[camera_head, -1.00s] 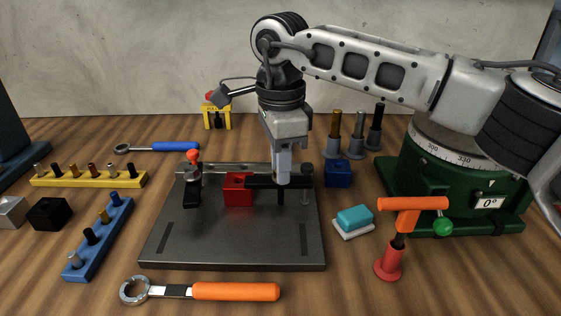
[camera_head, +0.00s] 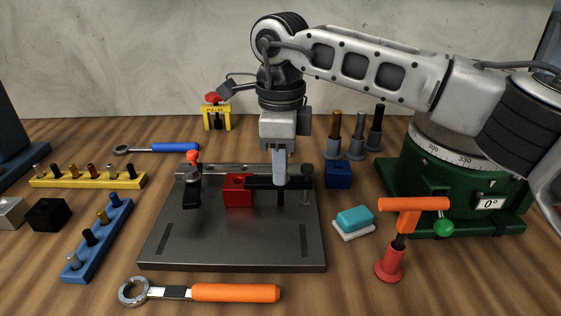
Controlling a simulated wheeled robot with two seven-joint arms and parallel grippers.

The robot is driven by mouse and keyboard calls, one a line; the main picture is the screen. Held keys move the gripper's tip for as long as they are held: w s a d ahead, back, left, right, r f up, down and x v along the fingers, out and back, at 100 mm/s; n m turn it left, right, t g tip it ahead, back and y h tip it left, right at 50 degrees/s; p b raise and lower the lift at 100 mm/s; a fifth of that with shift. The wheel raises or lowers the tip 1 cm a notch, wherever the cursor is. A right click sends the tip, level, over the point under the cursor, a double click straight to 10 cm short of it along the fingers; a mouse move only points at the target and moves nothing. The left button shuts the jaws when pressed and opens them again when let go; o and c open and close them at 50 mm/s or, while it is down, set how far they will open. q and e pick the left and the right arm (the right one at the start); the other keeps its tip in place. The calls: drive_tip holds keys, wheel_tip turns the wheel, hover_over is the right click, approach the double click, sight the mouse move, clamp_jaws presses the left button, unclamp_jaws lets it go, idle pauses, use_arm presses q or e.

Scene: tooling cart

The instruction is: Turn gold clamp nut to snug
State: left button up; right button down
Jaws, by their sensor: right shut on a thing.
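My right gripper (camera_head: 280,182) points straight down over the fixture plate (camera_head: 230,245), its fingertips at a black clamp strap (camera_head: 258,183). It is shut at the strap, around the place of the gold clamp nut; the nut itself is hidden by the fingers. The strap reaches left over a red block (camera_head: 237,190) on the plate. A thin post (camera_head: 305,190) with a dark knob stands at the strap's right end. My left gripper is not in view.
A red-tipped toggle clamp (camera_head: 192,180) stands on the plate's left side. An orange-handled ring wrench (camera_head: 235,293) lies in front. A blue block (camera_head: 338,173), a teal-and-white block (camera_head: 354,220) and an orange T-handle tool (camera_head: 412,205) are to the right.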

drive_tip(key=shift+r, duration=0.1)
drive_tip(key=c, duration=1.5)
unclamp_jaws()
drive_tip(key=shift+c, duration=0.2)
wheel_tip(320, 180, up, 16)
drive_tip(key=p, duration=0.1)
drive_tip(key=shift+p, duration=0.3)
